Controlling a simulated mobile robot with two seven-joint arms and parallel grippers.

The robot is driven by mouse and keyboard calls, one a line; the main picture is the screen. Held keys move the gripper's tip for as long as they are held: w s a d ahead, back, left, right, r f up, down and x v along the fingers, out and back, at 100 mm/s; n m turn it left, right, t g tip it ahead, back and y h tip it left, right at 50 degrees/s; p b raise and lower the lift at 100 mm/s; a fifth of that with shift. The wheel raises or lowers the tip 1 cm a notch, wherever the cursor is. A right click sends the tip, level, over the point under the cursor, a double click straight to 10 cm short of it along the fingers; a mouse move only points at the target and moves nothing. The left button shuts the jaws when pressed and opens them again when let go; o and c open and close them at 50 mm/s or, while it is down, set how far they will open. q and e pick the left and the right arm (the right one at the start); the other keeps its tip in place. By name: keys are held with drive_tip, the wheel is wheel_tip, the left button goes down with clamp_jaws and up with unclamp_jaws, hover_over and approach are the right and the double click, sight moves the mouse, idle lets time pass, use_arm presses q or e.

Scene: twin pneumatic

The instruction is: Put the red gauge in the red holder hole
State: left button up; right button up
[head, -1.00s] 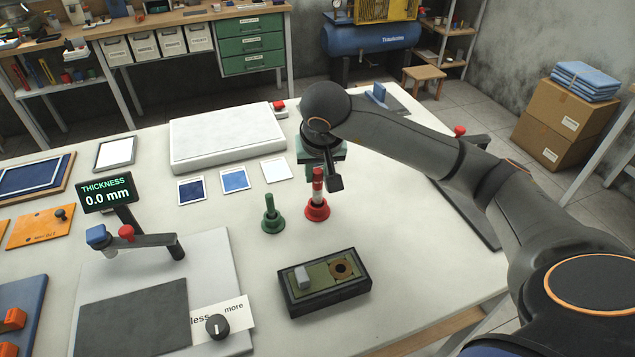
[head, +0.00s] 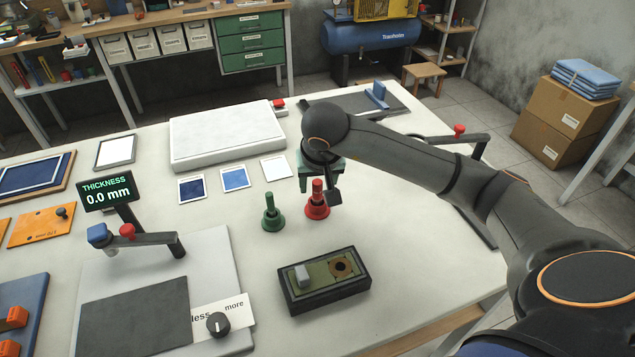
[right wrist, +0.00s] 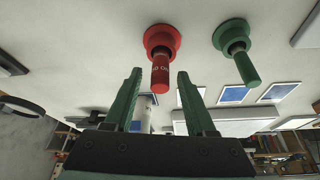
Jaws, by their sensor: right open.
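The red gauge (head: 317,188) stands upright in the hole of the red holder (head: 317,210) on the white table. Its red upper end sticks out of the holder, and its lower part is hidden inside. In the right wrist view, the red gauge (right wrist: 160,75) rises from the red holder (right wrist: 162,38). My right gripper (head: 319,181) is open just above the holder. In the right wrist view, its green fingers (right wrist: 160,74) are spread on either side of the gauge's free end, with gaps visible. My left gripper is out of view.
The green holder (head: 272,222) with a green gauge stands just left of the red one. A dark block with a round hole (head: 325,283) lies in front. The thickness meter (head: 108,195) is at left. The table between the holders and the block is clear.

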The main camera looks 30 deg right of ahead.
drive_tip(key=shift+s+r, duration=0.1)
drive_tip(key=shift+r, duration=0.55)
drive_tip(key=v, duration=1.1)
drive_tip(key=shift+p, duration=0.3)
drive_tip(key=shift+a, duration=0.1)
